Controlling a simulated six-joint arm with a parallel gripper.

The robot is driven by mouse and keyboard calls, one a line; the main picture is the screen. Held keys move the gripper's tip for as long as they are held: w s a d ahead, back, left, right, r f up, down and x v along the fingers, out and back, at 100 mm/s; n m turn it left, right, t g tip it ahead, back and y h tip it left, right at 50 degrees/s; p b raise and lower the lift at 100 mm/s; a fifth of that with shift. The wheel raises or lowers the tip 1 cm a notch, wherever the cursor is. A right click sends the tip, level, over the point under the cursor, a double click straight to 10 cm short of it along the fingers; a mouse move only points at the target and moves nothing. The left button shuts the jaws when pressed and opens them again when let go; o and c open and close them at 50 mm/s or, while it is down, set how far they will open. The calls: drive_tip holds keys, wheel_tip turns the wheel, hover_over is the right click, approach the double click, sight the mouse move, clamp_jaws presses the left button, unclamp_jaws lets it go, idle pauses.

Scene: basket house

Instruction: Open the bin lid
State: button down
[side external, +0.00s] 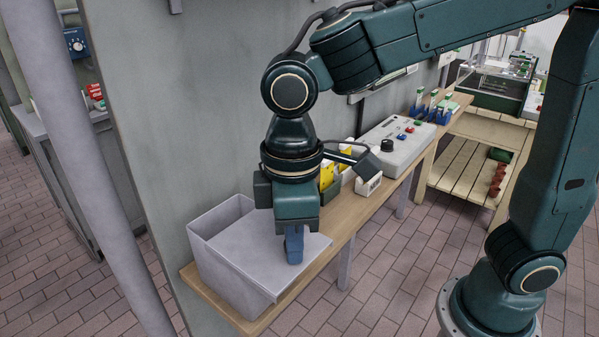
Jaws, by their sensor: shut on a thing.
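The bin (225,279) is a light grey box at the left end of a wooden shelf. Its lid (245,247) is a pale grey panel over the front and right part. The lid's right edge sticks out past the bin body. Part of the bin's inner wall shows at the left and back. My gripper (294,258) points straight down at the right part of the lid, with its blue fingers together. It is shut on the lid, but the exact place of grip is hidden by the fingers.
Yellow packets (327,175) and a small white box (368,184) stand on the shelf (341,214) just right of my gripper. A grey control box (397,146) lies farther along. A grey wall (170,120) rises behind the bin. The tiled floor in front is clear.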

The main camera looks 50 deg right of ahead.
drive_tip(key=s, duration=0.5)
drive_tip(key=shift+s, duration=0.35)
drive_tip(key=c, duration=1.2)
unclamp_jaws()
wheel_tip(320, 180, up, 14)
drive_tip(key=shift+f, duration=0.1)
drive_tip(key=shift+d, duration=0.15)
